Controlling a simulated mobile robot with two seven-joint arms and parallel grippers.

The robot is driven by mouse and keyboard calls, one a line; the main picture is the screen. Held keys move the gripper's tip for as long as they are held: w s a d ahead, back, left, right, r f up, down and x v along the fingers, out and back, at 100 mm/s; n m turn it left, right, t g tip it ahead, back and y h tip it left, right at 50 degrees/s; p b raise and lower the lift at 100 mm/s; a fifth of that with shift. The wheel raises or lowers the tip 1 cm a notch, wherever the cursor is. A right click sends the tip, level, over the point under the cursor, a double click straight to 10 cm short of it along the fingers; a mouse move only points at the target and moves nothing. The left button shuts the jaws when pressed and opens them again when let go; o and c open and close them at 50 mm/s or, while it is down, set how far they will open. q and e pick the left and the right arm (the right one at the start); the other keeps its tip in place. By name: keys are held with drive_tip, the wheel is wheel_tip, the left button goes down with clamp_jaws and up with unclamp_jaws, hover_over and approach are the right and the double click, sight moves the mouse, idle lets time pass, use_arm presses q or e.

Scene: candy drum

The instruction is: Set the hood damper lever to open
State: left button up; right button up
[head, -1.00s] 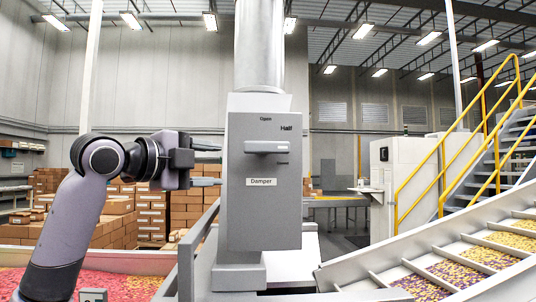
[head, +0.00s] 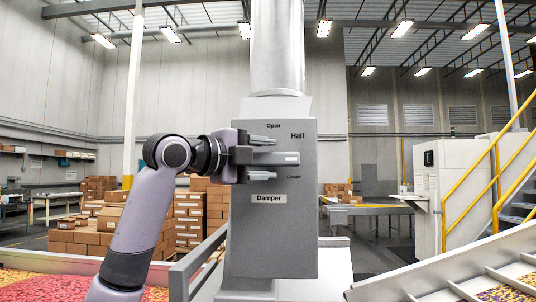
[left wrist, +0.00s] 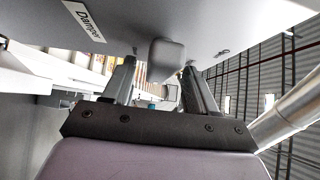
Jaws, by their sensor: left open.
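The grey damper box (head: 300,225) stands upright in the middle of the head view, with a "Damper" label and the marks Open, Half and Closed. Its lever (head: 285,158) lies about level, its end pointing right between the Half and Closed marks. My left gripper (head: 264,158) reaches in from the left, open, one finger above the lever and one below. In the left wrist view the lever's blocky end (left wrist: 166,58) shows between the two spread fingertips, with gaps at both sides. My right gripper is not in view.
A metal duct (head: 277,50) rises from the box top. A grey rail (head: 195,262) runs at its lower left, near my arm. A sloped conveyor (head: 450,268) lies at lower right. Candy (head: 40,285) fills the lower left. Stacked cartons (head: 110,225) stand behind.

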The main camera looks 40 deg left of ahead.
use_arm(q)
drive_tip(key=shift+w+d, duration=0.15)
drive_tip(key=shift+w, duration=0.4)
drive_tip(key=c, duration=1)
drive_tip(key=shift+o, duration=0.2)
